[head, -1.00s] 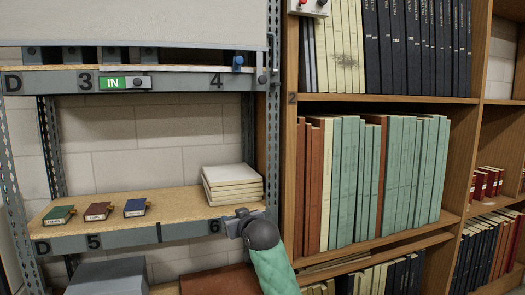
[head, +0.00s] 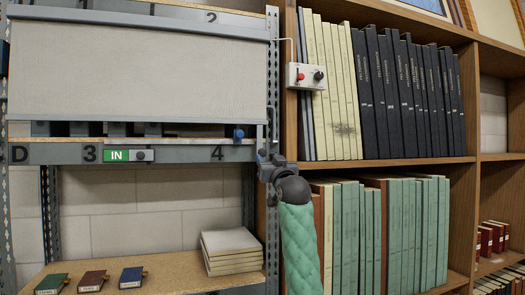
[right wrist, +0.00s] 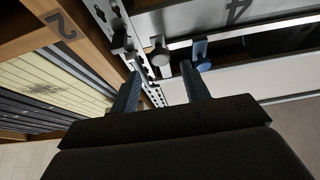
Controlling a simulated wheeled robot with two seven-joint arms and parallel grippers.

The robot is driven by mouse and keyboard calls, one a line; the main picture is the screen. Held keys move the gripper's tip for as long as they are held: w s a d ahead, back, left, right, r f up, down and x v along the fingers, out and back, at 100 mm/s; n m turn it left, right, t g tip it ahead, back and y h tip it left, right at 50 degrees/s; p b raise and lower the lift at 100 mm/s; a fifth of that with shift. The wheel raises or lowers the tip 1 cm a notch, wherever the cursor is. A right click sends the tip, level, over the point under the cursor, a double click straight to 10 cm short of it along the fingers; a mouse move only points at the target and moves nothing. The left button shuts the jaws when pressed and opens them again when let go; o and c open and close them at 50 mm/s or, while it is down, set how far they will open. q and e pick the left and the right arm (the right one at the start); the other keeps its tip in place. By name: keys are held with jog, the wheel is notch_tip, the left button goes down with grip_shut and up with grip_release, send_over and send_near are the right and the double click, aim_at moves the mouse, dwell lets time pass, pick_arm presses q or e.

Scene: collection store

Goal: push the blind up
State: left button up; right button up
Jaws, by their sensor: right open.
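The blind (head: 135,75) is a pale grey sheet hanging over the upper shelf bay. Its bottom bar (head: 100,120) hangs just above the shelf edge, leaving a narrow gap where dark box bases show. A blue knob (head: 238,133) sits at the gap's right end; it also shows in the right wrist view (right wrist: 200,50). My right gripper (head: 266,160) is by the right rack post, below the bar and right of the number 4. In the right wrist view its two fingers (right wrist: 160,85) are apart with nothing gripped between them. My left gripper is out of view.
A wooden bookcase (head: 292,120) stands close on the right, with a small switch box (head: 306,76) bearing a red button on its upright. White books (head: 230,245) lie stacked on the lower shelf.

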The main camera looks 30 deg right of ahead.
aim_at(263, 153)
jog(key=shift+p+x, duration=0.75)
jog(key=shift+x, duration=0.45)
jog(key=p+x, duration=0.1)
jog(key=x, duration=0.2)
jog(key=shift+r+p, duration=0.1)
jog(key=shift+p, duration=0.3)
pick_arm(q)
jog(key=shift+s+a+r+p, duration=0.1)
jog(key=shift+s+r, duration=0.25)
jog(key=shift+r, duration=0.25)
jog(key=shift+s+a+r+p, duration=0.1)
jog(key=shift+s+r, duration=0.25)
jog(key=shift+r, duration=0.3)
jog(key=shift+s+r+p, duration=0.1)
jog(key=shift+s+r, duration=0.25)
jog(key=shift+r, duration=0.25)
pick_arm(e)
jog(key=shift+w+d+r, duration=0.1)
jog(key=shift+w+d, duration=0.05)
jog(key=shift+w, duration=0.4)
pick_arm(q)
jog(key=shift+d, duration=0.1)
pick_arm(e)
grip_shut()
